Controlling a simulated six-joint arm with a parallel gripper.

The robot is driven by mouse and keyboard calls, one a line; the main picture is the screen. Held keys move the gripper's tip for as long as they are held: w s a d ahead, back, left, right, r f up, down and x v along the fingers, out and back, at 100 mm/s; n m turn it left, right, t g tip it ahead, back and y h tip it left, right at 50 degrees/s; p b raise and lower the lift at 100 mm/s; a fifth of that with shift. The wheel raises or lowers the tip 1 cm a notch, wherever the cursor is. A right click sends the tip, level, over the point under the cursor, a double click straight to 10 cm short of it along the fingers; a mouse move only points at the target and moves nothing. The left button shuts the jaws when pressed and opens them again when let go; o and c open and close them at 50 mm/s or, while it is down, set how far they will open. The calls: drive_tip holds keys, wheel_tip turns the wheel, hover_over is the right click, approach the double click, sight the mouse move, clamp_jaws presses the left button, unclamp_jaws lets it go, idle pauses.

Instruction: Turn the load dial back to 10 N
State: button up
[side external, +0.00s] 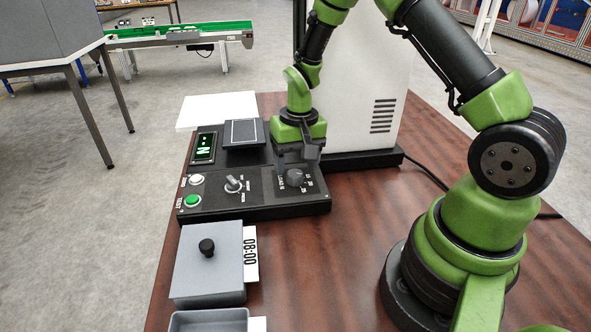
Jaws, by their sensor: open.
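The load dial (295,177) is a dark round knob at the right of the black control panel (262,210). White scale marks and numbers sit around it; its exact setting is too small to read. My gripper (298,160) points down just above and behind the dial. Its jaws are open, and I cannot tell whether they touch the knob. The gripper hides part of the panel behind the dial.
A mode knob (233,184), a green button (193,201) and a white button (196,180) lie left of the dial. A lit display (205,146) and a square plate (244,133) stand behind. A grey lidded box (207,268) is in front. The white cabinet (362,85) stands close behind.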

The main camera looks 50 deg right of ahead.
drive_tip(key=shift+f, duration=1.2)
drive_tip(key=c, duration=0.9)
drive_tip(key=shift+c, duration=0.2)
